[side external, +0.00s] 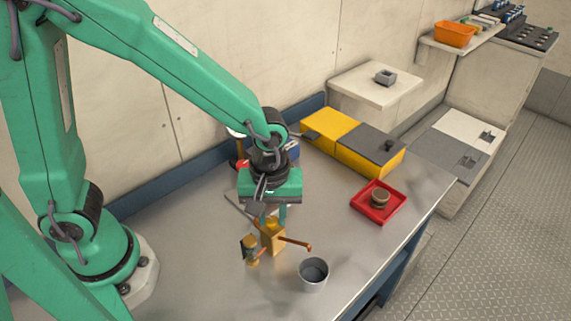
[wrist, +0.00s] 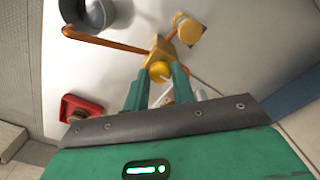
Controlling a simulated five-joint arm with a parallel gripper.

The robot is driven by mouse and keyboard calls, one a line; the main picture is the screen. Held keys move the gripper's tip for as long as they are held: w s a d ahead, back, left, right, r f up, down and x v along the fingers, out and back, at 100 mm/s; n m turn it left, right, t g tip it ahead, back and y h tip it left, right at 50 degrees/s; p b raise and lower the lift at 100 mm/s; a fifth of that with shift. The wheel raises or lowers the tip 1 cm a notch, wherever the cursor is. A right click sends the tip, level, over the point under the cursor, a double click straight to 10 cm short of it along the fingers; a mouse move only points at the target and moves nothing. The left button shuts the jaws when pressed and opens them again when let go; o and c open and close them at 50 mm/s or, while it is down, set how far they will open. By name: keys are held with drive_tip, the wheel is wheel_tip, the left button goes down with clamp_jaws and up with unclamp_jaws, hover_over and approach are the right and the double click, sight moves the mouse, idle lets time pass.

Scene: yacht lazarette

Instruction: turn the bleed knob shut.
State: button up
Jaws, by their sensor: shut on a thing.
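A brass block (side external: 271,240) with an orange-brown pipe (side external: 296,243) stands on the metal bench below my gripper (side external: 275,213). A yellow round knob (wrist: 160,71) shows on the block (wrist: 159,50) in the wrist view. My gripper (wrist: 159,78) comes down over the block with its two green fingers on either side of the knob, shut on it. The fingers hide the knob's sides. In the side view the knob is hidden by the fingers. A brass round fitting (side external: 251,250) sits beside the block at its left.
A grey cup (side external: 313,281) stands close to the pipe's right end. A red tray (side external: 364,211) holding a brown round piece (side external: 380,197) lies to the right. A yellow case (side external: 330,131) with a grey part stands behind. The bench front left is clear.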

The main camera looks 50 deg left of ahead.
sight(272, 220)
drive_tip(key=o, duration=1)
drive_tip(key=shift+r, duration=0.15)
drive_tip(key=shift+r, duration=3.8)
drive_tip(key=s+a+r+m+t, duration=0.2)
drive_tip(key=a+m, duration=0.1)
drive_tip(key=a, duration=0.2)
drive_tip(key=s+a+r+m+t, duration=0.1)
drive_tip(key=s+a+r+m, duration=0.1)
drive_tip(key=a, duration=0.3)
drive_tip(key=s+a+r+m+t, duration=0.2)
drive_tip(key=a+r+m, duration=0.2)
drive_tip(key=a, duration=0.2)
drive_tip(key=shift+s+r+t, duration=0.2)
drive_tip(key=shift+s+t, duration=0.1)
